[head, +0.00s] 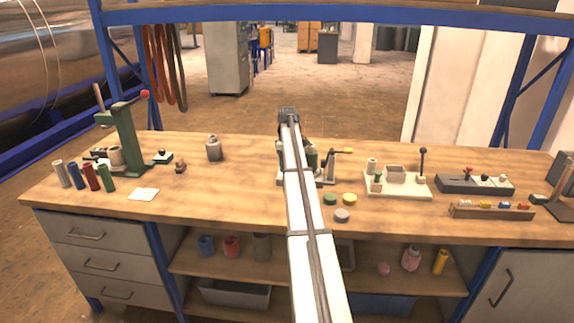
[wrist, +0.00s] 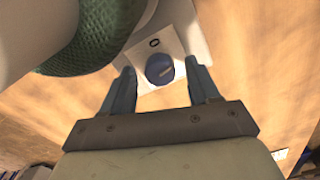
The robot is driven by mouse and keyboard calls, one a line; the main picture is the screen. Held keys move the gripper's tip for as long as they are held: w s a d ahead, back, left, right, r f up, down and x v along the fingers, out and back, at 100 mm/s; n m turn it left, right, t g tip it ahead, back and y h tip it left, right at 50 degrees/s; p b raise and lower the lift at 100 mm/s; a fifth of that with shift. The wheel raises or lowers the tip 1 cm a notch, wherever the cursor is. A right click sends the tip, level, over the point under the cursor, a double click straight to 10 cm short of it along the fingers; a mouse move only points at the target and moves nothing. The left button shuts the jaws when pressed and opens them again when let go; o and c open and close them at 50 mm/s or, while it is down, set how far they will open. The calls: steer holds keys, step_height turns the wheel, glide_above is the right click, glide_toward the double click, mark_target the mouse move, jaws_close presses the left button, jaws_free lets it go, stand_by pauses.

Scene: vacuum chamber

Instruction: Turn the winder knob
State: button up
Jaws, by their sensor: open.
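A round dark blue knob (wrist: 159,72) with a pale mark sits on a whitish plate in the wrist view. A small dark ring mark (wrist: 154,43) shows on the plate just beyond it. My gripper (wrist: 159,66) is open, with one finger on each side of the knob; I cannot tell whether either finger touches it. A green textured roll (wrist: 85,38) fills the upper left of the wrist view. In the head view, my arm hides most of the winder (head: 313,158), its knob and my fingers. A lever with a yellow tip (head: 346,150) stands to its right.
Green, yellow and grey discs (head: 342,215) lie right of my arm on the wooden bench (head: 240,205). A white fixture (head: 410,190) with an upright lever stands further right. A green press (head: 127,135) and several coloured cylinders (head: 90,177) are at left.

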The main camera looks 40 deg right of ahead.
steer(key=shift+f, duration=0.25)
steer(key=c, duration=1)
steer(key=shift+c, duration=0.2)
steer(key=shift+m, duration=3)
steer(key=o, duration=1)
